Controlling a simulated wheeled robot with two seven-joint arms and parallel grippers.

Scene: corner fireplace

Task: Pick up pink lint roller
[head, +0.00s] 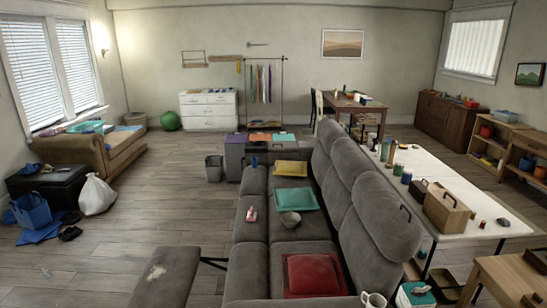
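Neither of my grippers shows in the head view.
Green (297,198), yellow (291,168) and red (313,275) cushions lie on the sofa. A long white table (450,185) stands behind its backrest. A grey ottoman (165,275) stands at the front left. The wooden floor (110,245) left of the sofa is largely clear.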

